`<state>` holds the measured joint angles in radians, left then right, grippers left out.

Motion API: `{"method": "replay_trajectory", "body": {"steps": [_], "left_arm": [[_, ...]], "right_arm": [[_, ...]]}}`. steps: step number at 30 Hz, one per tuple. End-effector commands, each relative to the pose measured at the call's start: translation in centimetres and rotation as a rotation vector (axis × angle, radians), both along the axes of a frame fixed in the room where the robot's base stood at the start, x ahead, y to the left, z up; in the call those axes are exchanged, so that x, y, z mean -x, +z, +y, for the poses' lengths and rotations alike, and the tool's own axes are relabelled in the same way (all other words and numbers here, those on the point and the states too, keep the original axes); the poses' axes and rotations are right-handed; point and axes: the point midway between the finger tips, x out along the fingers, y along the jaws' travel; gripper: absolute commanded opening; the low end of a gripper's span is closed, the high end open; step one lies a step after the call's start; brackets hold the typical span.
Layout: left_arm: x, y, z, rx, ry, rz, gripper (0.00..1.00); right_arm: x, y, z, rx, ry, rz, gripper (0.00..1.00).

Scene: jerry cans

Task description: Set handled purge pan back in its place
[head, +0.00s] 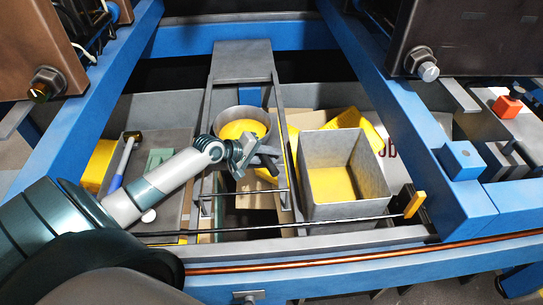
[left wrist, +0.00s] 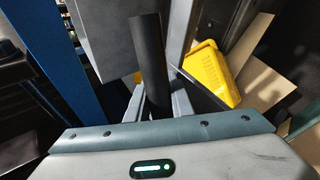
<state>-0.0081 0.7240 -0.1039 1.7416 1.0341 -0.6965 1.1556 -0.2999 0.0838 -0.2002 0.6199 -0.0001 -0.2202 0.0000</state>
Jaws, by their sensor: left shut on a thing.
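The handled purge pan (head: 241,113) is a round grey pan, yellow inside, within the narrow metal frame at the middle of the head view. My left gripper (head: 260,158) is at the pan's front right edge, with a dark bar at its jaws. It is shut on what looks like the pan's handle. In the left wrist view a dark handle (left wrist: 151,65) stands up from beyond the gripper housing. The jaws' contact is hidden there. I cannot tell whether the pan rests on the frame. My right gripper is not in view.
A square grey bin (head: 345,165) with a yellow bottom stands right of the frame. Blue beams (head: 395,115) flank the space. A thin dark rod (head: 290,227) crosses in front.

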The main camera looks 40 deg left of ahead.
Motion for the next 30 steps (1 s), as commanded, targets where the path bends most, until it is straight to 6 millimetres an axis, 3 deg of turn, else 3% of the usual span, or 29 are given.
{"method": "replay_trajectory", "body": {"steps": [14, 30], "left_arm": [[-0.1, -0.5, 0.0, -0.001, 0.000, -0.003, 0.00], [0.1, -1.8, -0.1, -0.001, -0.002, 0.005, 0.00]], "right_arm": [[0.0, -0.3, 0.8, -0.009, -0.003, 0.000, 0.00], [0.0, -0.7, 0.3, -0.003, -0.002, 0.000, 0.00]]}}
